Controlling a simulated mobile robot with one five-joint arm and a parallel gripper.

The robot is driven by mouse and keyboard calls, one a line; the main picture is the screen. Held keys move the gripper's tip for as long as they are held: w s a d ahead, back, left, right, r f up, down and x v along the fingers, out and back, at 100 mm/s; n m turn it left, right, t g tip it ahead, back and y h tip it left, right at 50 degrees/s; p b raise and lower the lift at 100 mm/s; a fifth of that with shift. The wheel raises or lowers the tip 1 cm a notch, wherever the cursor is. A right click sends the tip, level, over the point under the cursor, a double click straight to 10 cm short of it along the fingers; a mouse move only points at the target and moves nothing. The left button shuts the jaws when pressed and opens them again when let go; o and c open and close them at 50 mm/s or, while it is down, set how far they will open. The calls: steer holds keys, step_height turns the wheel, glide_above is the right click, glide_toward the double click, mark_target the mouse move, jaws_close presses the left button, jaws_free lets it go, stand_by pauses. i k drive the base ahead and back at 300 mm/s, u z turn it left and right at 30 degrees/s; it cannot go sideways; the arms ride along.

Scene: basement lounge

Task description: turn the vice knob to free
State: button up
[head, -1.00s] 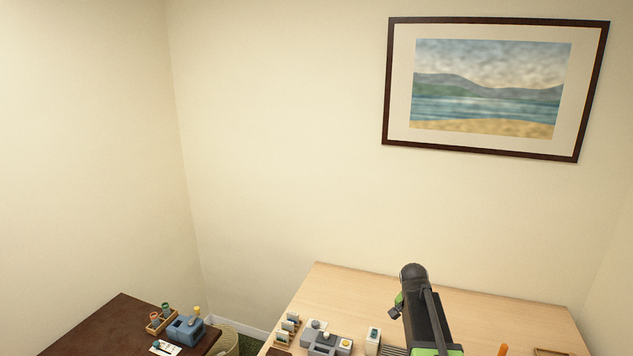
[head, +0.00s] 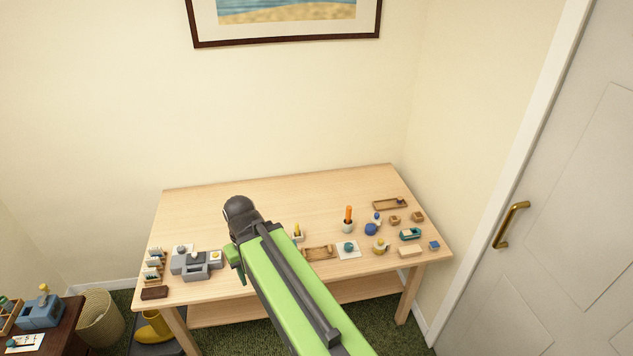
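A grey blocky device (head: 190,264) with a pale round knob stands at the left end of the light wooden table. A blue blocky device (head: 40,312) with a yellow knob sits on the dark table at the lower left. I cannot tell for certain which is the vice, or where its knob is set. My arm reaches over the light table, and my gripper (head: 238,211) is at its dark far end, above the table and right of the grey device. Its fingers cannot be made out, and it touches neither device.
The light wooden table (head: 290,190) has a clear back half. Several small items line its front and right, among them an orange stick in a white cup (head: 348,226) and a wooden tray (head: 390,204). A woven basket (head: 100,316) stands between the tables. A white door (head: 560,220) is at right.

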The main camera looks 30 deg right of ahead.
mark_target(348, 247)
steer(key=z, duration=1.25)
